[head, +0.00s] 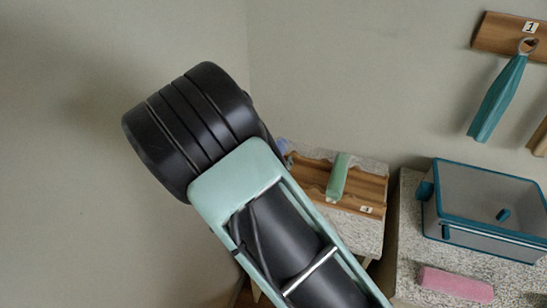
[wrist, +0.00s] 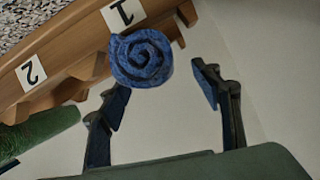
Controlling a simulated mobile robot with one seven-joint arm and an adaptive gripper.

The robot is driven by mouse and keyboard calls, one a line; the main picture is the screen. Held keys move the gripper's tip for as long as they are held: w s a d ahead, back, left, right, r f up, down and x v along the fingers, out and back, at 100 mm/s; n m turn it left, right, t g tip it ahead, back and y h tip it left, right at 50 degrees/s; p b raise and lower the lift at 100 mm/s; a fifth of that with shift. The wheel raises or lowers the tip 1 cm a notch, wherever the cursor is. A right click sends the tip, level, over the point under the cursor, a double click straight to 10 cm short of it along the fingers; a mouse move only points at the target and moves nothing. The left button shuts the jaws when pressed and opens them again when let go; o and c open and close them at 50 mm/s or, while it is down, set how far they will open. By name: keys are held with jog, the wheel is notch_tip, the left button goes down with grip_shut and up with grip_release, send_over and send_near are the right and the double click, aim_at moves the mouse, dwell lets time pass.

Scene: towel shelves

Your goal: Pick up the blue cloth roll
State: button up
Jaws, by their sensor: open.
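The blue cloth roll (wrist: 140,57) shows its spiral end in the wrist view, in the wooden rack by the label 1. In the head view a small bluish bit (head: 281,147), likely the same roll, peeks out beside my arm. My gripper (wrist: 157,88) is open, with one finger to the lower left of the roll and the other to its right. The roll lies ahead of the gap between the fingers, and nothing is held. In the head view my arm hides the gripper and most of the roll.
The wooden rack (head: 312,171) sits on a speckled shelf (head: 368,238) and holds a green roll (head: 338,177), also at left in the wrist view (wrist: 42,138). A teal-edged bin (head: 485,205) and pink roll (head: 456,284) stand right. A teal cloth (head: 498,98) hangs from a wall hook.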

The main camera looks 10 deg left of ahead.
jog(key=shift+x, duration=1.95)
jog(key=shift+c, duration=0.4)
jog(key=c, duration=1.2)
jog(key=shift+o, duration=0.2)
jog(key=shift+r, duration=0.1)
